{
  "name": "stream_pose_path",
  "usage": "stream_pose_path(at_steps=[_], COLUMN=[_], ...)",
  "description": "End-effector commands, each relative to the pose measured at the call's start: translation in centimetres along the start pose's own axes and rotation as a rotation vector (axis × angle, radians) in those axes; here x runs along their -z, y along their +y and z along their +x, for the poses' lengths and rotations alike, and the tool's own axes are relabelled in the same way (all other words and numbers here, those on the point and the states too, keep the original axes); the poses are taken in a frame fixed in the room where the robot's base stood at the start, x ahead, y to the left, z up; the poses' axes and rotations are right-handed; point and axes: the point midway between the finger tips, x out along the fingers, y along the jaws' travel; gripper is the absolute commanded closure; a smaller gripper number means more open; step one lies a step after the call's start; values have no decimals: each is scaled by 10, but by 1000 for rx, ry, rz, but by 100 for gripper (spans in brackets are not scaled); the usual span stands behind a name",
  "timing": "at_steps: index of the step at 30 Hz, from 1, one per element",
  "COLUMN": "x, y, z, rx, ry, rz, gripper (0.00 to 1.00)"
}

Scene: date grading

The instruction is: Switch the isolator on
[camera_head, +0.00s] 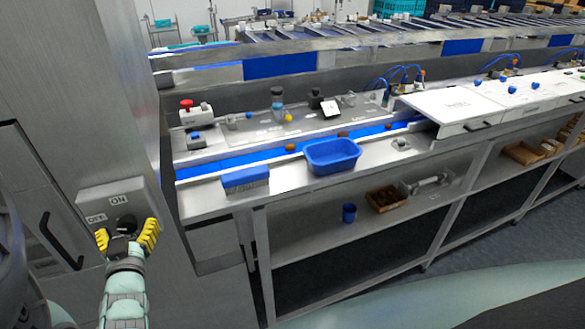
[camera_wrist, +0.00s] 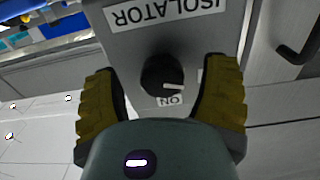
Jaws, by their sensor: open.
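The isolator is a grey box (camera_head: 118,192) on a steel cabinet front, at the left of the head view. Its ON label is above the black knob and its OFF label is to the left. In the wrist view the box (camera_wrist: 160,40) appears upside down, with the round black knob (camera_wrist: 157,72) in the middle. The knob's white mark points right in that view, towards the side of a label mostly hidden by a finger, not at ON. My gripper (camera_wrist: 161,68) is open, with one yellow finger on each side of the knob. Gaps show between fingers and knob.
A black cabinet handle (camera_head: 60,241) is left of and below the isolator.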

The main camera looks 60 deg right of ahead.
Motion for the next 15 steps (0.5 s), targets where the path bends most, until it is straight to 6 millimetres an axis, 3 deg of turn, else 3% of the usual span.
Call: stream_pose_path(at_steps=[10, 11, 15], x=[-1, -1, 0], y=[-2, -2, -2], z=[3, 3, 3], rx=[2, 2, 2], ry=[-1, -1, -1], rz=[-1, -1, -1], gripper=[27, 23, 38])
